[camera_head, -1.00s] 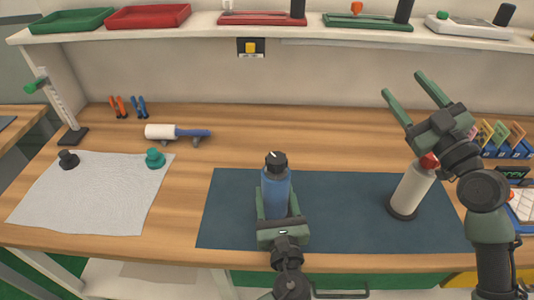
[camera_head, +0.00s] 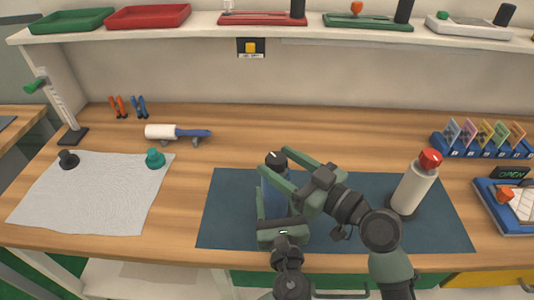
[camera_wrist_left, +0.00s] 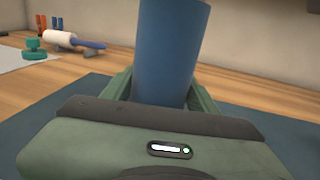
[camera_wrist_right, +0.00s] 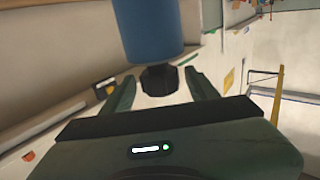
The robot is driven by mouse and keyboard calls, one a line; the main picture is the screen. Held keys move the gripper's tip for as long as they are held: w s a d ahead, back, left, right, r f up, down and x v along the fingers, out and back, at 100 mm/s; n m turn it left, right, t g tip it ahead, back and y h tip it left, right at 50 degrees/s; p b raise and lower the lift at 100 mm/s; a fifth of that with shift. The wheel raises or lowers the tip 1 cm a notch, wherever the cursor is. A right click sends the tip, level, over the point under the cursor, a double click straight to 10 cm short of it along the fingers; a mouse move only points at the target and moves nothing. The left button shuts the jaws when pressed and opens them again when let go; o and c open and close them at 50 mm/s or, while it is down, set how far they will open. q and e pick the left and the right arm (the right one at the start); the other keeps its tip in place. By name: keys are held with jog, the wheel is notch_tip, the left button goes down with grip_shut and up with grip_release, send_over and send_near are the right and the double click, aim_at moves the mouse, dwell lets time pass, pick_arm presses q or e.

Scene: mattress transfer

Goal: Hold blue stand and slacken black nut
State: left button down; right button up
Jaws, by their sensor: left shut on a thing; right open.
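The blue stand (camera_head: 269,203) is upright on the dark mat, with the black nut (camera_head: 276,160) on its top. My left gripper (camera_head: 272,208) is shut on the stand's body from the front; the left wrist view shows the blue body (camera_wrist_left: 168,50) between its fingers. My right gripper (camera_head: 276,168) is open at the top of the stand, coming from the right. In the right wrist view the black nut (camera_wrist_right: 158,78) appears between the open fingers, with clear gaps on both sides. The right arm partly hides the stand in the head view.
A white stand with a red nut (camera_head: 430,158) stands on the right of the dark mat (camera_head: 225,215). A grey cloth (camera_head: 95,200) with a black knob and a teal knob lies left. A lint roller (camera_head: 175,132) lies behind. Card holder and OPEN sign sit right.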

aim_at(269, 156)
jog(key=shift+x, duration=2.05)
grip_shut()
